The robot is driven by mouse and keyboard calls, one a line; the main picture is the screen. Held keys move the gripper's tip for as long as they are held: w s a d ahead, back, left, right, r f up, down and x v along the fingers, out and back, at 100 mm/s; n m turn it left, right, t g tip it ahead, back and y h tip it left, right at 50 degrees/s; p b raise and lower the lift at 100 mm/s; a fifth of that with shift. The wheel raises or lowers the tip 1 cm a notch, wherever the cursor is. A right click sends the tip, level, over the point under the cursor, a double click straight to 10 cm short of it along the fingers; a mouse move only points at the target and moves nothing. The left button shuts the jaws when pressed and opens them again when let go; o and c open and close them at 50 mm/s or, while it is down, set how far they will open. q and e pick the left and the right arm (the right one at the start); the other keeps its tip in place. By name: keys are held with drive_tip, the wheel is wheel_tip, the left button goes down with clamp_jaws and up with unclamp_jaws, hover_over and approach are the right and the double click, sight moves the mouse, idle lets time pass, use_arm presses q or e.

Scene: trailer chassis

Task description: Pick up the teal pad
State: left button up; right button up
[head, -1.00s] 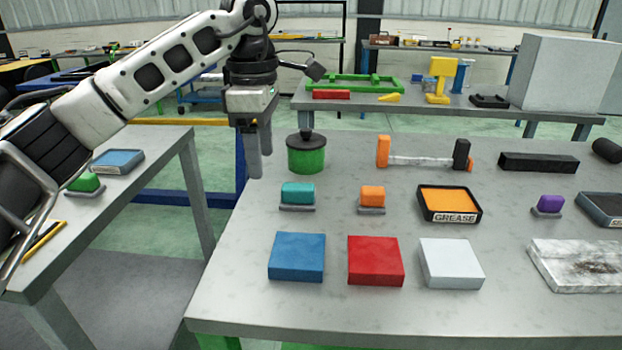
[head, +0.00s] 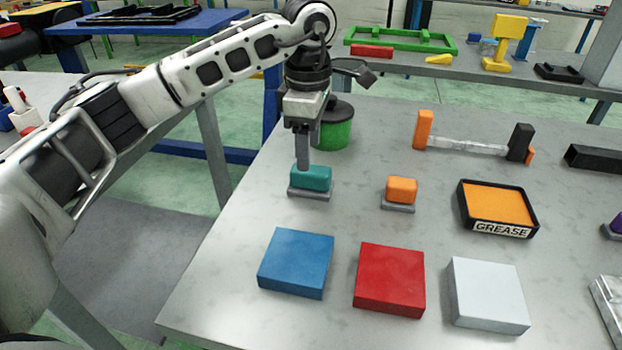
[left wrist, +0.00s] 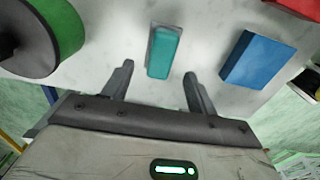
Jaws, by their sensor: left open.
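The teal pad (head: 312,177) sits on a small grey base on the grey table, near its left side. It also shows in the left wrist view (left wrist: 163,52), ahead of and between the two fingers. My left gripper (head: 303,160) is open and points down at the pad, with one finger overlapping the pad's left part in the head view. In the left wrist view the open left gripper (left wrist: 158,75) has nothing between its fingertips. I cannot tell whether a finger touches the pad. My right gripper is not in view.
A green pot with a dark lid (head: 337,127) stands close behind the left gripper. An orange pad (head: 401,190) is to the right. Blue (head: 296,262), red (head: 390,279) and white (head: 486,293) blocks lie in front. A grease tray (head: 499,229) lies further right.

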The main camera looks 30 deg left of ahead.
sight(311, 171)
use_arm(q)
drive_tip(key=shift+d+f+p, duration=0.15)
drive_tip(key=shift+f+p, duration=0.2)
drive_tip(key=shift+f, duration=2.65)
drive_tip(key=c, duration=1.1)
